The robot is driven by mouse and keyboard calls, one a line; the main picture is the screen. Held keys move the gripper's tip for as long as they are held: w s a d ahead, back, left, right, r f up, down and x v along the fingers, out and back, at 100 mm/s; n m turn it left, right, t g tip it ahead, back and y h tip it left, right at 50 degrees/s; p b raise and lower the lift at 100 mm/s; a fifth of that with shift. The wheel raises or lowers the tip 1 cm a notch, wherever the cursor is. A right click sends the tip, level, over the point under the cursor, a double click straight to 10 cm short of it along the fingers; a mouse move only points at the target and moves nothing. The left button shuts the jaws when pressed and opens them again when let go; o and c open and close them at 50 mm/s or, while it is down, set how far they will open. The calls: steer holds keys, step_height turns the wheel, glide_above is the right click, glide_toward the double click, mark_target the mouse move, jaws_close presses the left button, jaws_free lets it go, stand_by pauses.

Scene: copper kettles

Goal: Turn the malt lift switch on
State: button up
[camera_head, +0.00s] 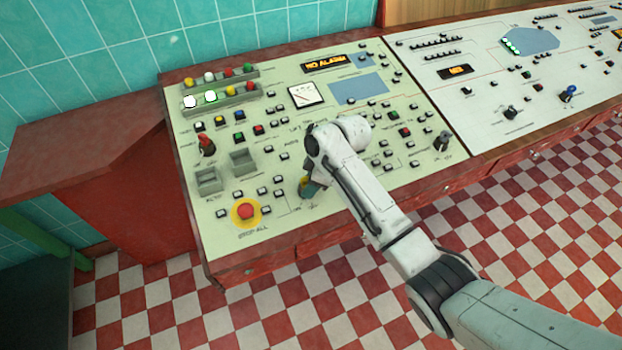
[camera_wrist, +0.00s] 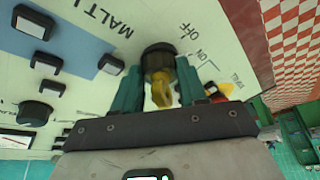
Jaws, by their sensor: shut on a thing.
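The malt lift switch (camera_wrist: 161,88) is a yellow handle on a black round base. It shows in the wrist view between my fingers, with part of a "MALT L..." label, an "OFF" mark and an "ON" mark beside it. My gripper (camera_wrist: 157,92) has its teal fingers on both sides of the handle and is shut on it. In the head view my gripper (camera_head: 310,188) is low at the front of the pale green panel, and my arm hides most of the switch. I cannot tell which mark the handle points to.
A red stop-all button (camera_head: 246,211) on a yellow disc lies to the left. A red-handled lever (camera_head: 207,145) stands farther left. A white console (camera_head: 480,90) adjoins at right.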

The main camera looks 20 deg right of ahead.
steer(key=shift+s+a+m+t+h+p, duration=0.1)
steer(key=shift+m+t+h+p, duration=0.25)
steer(key=shift+m+p, duration=0.6)
steer(key=shift+s+a+m+t+h+p, duration=0.1)
steer(key=shift+m+t+h+p, duration=0.2)
steer(key=shift+m, duration=1.55)
steer(key=o, duration=0.8)
steer(key=shift+r, duration=0.15)
steer(key=v, duration=1)
steer(key=shift+s+r, duration=0.2)
steer(key=shift+r, duration=0.05)
